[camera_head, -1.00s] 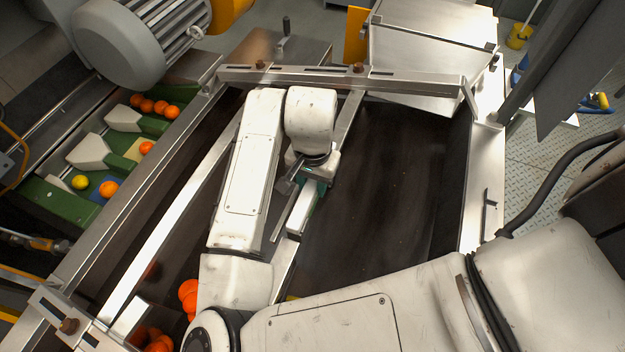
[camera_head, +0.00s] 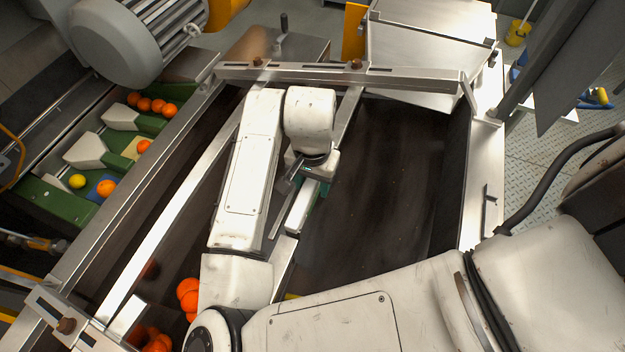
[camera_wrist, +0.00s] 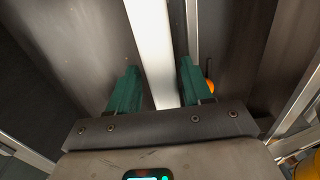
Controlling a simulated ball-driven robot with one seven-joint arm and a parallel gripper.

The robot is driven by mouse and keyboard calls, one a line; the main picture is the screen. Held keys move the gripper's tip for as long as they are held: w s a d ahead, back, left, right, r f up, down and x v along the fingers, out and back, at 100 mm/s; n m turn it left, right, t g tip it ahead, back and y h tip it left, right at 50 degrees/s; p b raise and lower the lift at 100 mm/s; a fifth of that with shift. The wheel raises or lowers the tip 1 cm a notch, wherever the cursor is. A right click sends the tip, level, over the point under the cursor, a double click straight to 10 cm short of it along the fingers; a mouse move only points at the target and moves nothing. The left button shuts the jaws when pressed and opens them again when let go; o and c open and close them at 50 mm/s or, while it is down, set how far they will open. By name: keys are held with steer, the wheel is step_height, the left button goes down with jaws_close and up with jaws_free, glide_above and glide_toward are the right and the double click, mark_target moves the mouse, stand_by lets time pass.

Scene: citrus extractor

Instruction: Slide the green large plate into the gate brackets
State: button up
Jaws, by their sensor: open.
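My gripper (camera_wrist: 160,67) has two teal fingers, open, one on each side of a pale metal bar (camera_wrist: 150,30) in the wrist view. Whether the fingers touch the bar I cannot tell. In the head view my gripper (camera_head: 308,200) hangs over the dark bed, partly hidden by my arm, at a slanted metal bar (camera_head: 346,112) that runs from the far crossbeam towards me. I cannot make out a separate green large plate, nor pick out the gate brackets with certainty.
A metal crossbeam (camera_head: 300,74) spans the far end of the dark bed (camera_head: 400,190). A long side rail (camera_head: 130,185) runs along the left. Oranges (camera_head: 187,294) lie at the lower left. A green sorting lane (camera_head: 60,200) lies beyond the rail. The bed right of my gripper is clear.

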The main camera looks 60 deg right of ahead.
steer(key=shift+w+a, duration=0.1)
steer(key=shift+w, duration=0.2)
step_height(320, 180, up, 11)
steer(key=shift+s, duration=0.2)
steer(key=shift+f, duration=0.1)
stand_by(0.5)
